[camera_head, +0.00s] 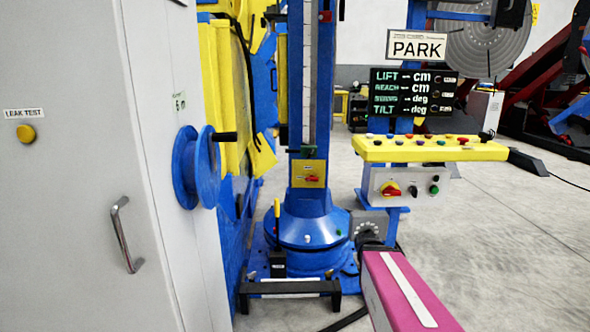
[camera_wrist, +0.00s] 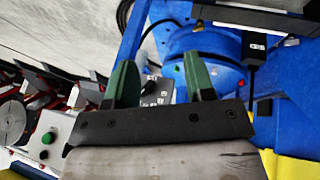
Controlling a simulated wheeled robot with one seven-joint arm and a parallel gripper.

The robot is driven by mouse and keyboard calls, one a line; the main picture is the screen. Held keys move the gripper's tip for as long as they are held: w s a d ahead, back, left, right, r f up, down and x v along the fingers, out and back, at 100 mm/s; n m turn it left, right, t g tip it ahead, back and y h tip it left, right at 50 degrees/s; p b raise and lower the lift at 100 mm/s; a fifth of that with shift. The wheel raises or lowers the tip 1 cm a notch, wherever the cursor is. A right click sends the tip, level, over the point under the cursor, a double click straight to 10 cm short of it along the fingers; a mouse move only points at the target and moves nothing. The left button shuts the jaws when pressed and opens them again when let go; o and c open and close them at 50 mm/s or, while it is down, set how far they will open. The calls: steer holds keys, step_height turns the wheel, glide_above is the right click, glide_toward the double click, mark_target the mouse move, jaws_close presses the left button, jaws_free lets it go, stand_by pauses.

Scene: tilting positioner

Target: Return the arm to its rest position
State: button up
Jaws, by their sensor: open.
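My gripper (camera_wrist: 162,82) shows in the wrist view, with two green fingers spread apart and nothing held between them. The blue round base (camera_wrist: 205,62) of the positioner lies beyond the fingers, and a grey dial box (camera_wrist: 157,90) shows between them. In the head view, my magenta arm link reaches in from the bottom right toward the blue positioner base (camera_head: 308,228). The grey dial box (camera_head: 369,222) is just beyond the arm's far end. The fingers are not clearly visible in the head view.
A yellow button console (camera_head: 430,149) stands right of the column, under a PARK sign (camera_head: 416,46) and a display (camera_head: 411,92). A grey cabinet (camera_head: 80,180) with a handle fills the left. A black bar frame (camera_head: 290,287) sits before the base. Floor (camera_head: 520,240) is open at right.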

steer(key=s+a+f+m+g+y, duration=0.1)
steer(key=s+a+g, duration=0.3)
steer(key=s+a, duration=0.4)
steer(key=shift+s+a+f+m+g+y, duration=0.4)
steer(key=shift+s+f+y, duration=0.15)
steer(key=shift+f+y, duration=0.25)
